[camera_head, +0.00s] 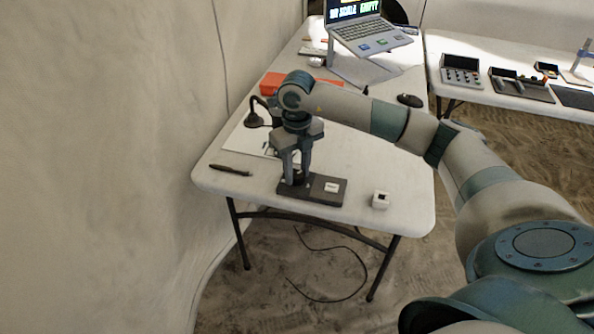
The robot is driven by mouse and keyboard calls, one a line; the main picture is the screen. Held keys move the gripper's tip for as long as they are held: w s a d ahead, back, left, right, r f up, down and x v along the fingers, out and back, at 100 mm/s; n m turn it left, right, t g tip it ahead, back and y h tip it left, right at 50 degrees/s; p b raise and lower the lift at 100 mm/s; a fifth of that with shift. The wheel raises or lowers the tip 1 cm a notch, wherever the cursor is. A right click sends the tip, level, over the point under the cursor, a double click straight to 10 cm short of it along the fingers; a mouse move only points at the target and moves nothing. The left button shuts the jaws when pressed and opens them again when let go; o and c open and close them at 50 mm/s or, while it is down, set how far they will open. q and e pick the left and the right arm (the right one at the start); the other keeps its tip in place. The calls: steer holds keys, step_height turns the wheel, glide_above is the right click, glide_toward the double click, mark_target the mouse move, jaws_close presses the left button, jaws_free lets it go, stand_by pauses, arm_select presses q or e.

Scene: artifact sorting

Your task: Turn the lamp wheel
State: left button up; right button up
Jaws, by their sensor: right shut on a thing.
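My right gripper (297,176) points down over the left part of a dark flat base (325,190) near the front edge of the white table. Its fingers are shut on a small dark thing on that base, which I take for the lamp wheel; the fingers mostly hide it. A white piece (332,187) sits on the same base, right of the gripper. A dark lamp (254,119) with a bent neck stands behind and left, partly hidden by my right arm. My left gripper is not in view.
A small white cube (380,200) lies right of the base and a dark pen (231,170) lies left. A red-orange case (272,84), a black mouse (410,100) and a raised laptop (372,36) are farther back. A second table (515,101) with devices stands at right.

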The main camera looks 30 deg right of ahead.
mark_target(297, 174)
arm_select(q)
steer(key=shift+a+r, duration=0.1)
arm_select(e)
steer(key=shift+m, duration=0.6)
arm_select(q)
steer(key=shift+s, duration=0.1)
arm_select(e)
steer(key=shift+r, duration=0.1)
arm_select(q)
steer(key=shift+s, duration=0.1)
arm_select(e)
steer(key=o, duration=1.1)
steer(key=shift+c, duration=0.2)
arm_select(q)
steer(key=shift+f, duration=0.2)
arm_select(e)
steer(key=shift+r, duration=0.5)
arm_select(q)
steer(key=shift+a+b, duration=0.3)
steer(key=shift+b, duration=0.15)
arm_select(e)
step_height(297, 174, up, 16)
steer(key=shift+r, duration=0.15)
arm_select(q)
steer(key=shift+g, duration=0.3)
